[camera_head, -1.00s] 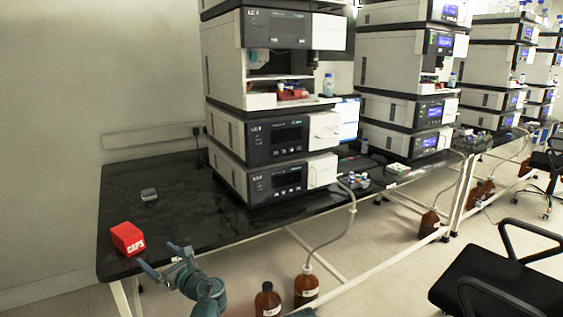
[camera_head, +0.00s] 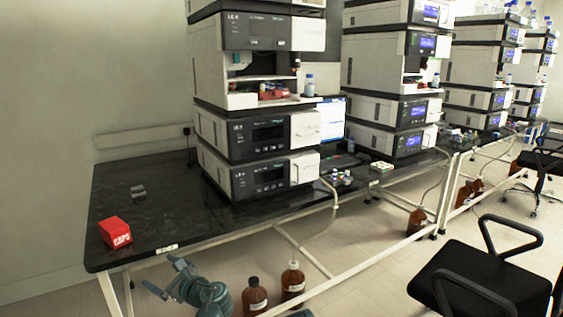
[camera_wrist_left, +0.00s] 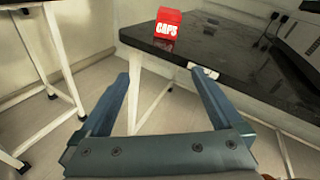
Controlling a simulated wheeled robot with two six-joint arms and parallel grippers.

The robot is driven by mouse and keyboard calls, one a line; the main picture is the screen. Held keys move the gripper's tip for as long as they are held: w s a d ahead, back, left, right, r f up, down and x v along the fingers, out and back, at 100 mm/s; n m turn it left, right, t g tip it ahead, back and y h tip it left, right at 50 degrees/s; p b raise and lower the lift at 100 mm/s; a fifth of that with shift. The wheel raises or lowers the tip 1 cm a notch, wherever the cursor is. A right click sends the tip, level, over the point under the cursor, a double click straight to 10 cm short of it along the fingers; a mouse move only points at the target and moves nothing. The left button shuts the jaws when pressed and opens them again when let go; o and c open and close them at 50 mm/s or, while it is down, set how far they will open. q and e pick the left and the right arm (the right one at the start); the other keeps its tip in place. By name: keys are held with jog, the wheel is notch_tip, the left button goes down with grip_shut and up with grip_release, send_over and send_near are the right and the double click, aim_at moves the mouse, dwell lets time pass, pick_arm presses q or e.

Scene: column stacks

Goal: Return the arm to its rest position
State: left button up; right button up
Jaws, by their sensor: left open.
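My left gripper (camera_head: 165,277) is low in front of the black table's front edge in the head view, with its fingers apart and nothing between them. In the left wrist view its two fingers (camera_wrist_left: 165,100) also stand wide apart and empty, pointing toward the table edge. Bluish arm links of mine show at the bottom of the head view. My right gripper is not in view.
A red CAPS box (camera_head: 115,233) sits near the left front corner of the black table (camera_head: 190,225); it also shows in the left wrist view (camera_wrist_left: 167,29). An instrument stack (camera_head: 258,140) stands behind. Brown bottles (camera_head: 254,298) stand on the floor. A black chair (camera_head: 480,285) is at right.

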pick_arm(q)
jog(key=s+d+f+n+g+h, duration=0.4)
jog(key=s+d+f+n+h, duration=0.2)
jog(key=s+d+f+n, duration=0.5)
jog(key=s+d+f+n+g+h, duration=0.55)
jog(key=s+d+f, duration=0.2)
jog(key=d, duration=0.65)
notch_tip(320, 180, up, 28)
jog(key=s+d+n+p, duration=0.1)
jog(key=p, duration=2.6)
jog(key=shift+d+f+h, duration=0.2)
jog(key=shift+f+h, duration=0.05)
jog(key=shift+h, duration=0.1)
jog(key=shift+c, duration=0.2)
